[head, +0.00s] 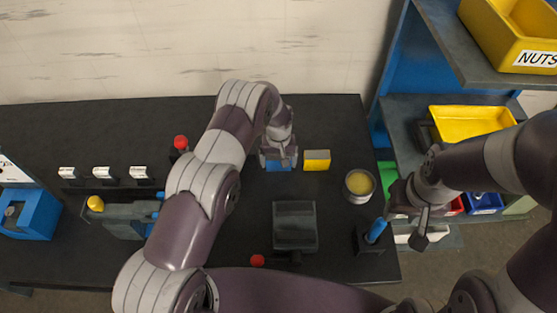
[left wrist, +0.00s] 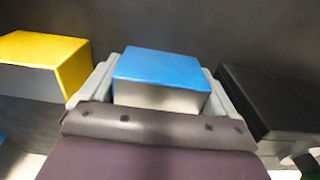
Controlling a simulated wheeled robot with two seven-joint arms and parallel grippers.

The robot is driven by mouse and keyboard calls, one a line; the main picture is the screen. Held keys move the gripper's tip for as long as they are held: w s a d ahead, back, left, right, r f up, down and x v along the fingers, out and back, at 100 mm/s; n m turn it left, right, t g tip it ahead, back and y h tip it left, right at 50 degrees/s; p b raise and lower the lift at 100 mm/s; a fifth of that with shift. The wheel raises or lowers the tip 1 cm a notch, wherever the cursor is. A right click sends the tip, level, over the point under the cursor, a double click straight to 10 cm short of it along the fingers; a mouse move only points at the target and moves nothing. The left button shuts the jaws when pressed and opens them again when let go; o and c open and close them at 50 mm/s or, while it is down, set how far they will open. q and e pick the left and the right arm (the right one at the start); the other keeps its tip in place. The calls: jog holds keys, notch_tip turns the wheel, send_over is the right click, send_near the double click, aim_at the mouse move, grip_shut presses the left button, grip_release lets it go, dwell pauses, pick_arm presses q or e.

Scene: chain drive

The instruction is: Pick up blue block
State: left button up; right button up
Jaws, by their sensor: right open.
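The blue block (head: 278,167), with a blue top and pale side, stands on the dark table, left of a yellow block (head: 317,160). In the left wrist view the blue block (left wrist: 160,66) lies between the two grey fingers of my left gripper (head: 279,163), one on each side. Whether the fingers press on it cannot be told; it seems to rest at table level. The yellow block also shows in the left wrist view (left wrist: 45,52). My right gripper (head: 408,228) is open and empty, off the table's right edge.
A round tin with yellow contents (head: 360,183) stands right of the blocks. A dark grey tray (head: 294,225) lies nearer. A blue-handled tool (head: 376,230) stands at the right edge. A red-topped item (head: 181,143) is left of my arm. Shelves with yellow bins (head: 470,122) stand right.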

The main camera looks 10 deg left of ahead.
pick_arm(q)
jog(key=shift+w+r, duration=0.1)
jog(key=shift+c, duration=0.9)
jog(key=shift+w, duration=0.1)
